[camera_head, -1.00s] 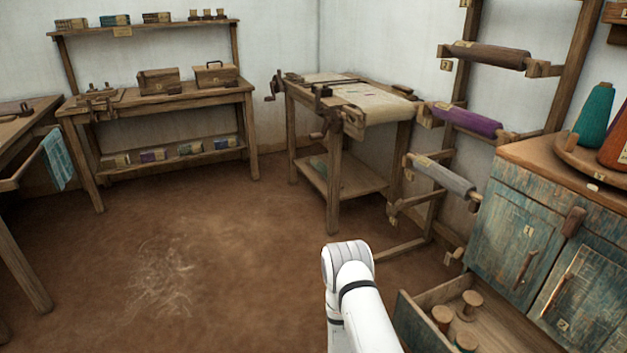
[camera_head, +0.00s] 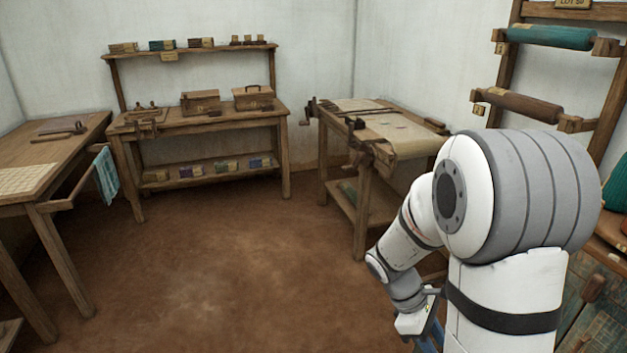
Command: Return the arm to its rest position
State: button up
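My white and grey arm (camera_head: 510,290) is raised and folded at the right of the head view, its large grey joint close to the camera. The forearm bends down and away to the left. My gripper (camera_head: 428,335) is at the bottom edge, pointing down, mostly cut off by the frame and partly behind my arm. Its fingertips do not show, so whether it is open or shut is hidden.
A cloth-covered work table (camera_head: 395,128) stands behind my arm. A roller rack (camera_head: 505,75) and the cabinet (camera_head: 610,262) are at the right, partly covered by my arm. A bench (camera_head: 205,118) with boxes is at the back, a table (camera_head: 60,150) at the left. The middle floor is clear.

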jog(key=s+a+r+m+t+y+p, duration=0.3)
jog(key=a+r+m+p, duration=0.1)
jog(key=r, duration=0.6)
jog(key=s+a+r+m+t+y+p, duration=0.3)
jog(key=r+m, duration=0.4)
jog(key=r, duration=0.4)
jog(key=shift+s+a+m+t+p, duration=0.3)
jog(key=shift+s+a+t+p, duration=0.15)
jog(key=shift+s+a, duration=0.45)
jog(key=shift+w+a, duration=0.15)
